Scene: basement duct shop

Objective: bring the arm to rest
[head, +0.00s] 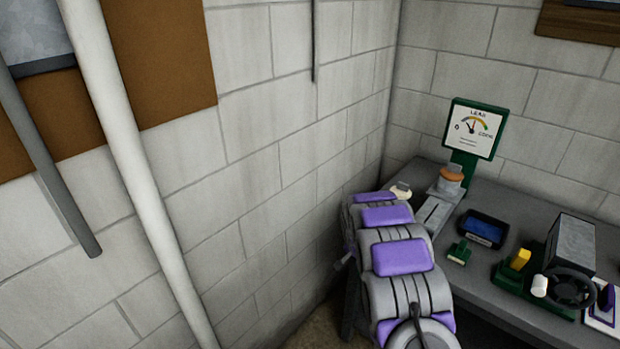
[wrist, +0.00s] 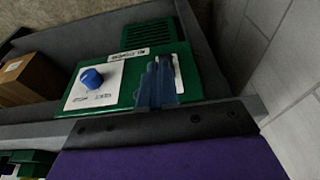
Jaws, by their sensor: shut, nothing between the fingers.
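My gripper (wrist: 158,82) shows in the wrist view as two bluish fingers side by side, shut with nothing between them. In that view it overlaps a green device with a white panel and a blue knob (wrist: 91,78); I cannot tell how far apart they are. In the head view my purple and grey arm reaches from the bottom edge toward the left end of the grey bench. The gripper itself cannot be made out there.
The grey bench (head: 525,205) stands in the corner with a gauge sign (head: 473,128), a dark blue-screened device (head: 483,229) and a grey box (head: 570,250) with a black wheel. A white pipe (head: 130,160) runs along the left wall. A cardboard box (wrist: 35,80) is at the wrist view's left.

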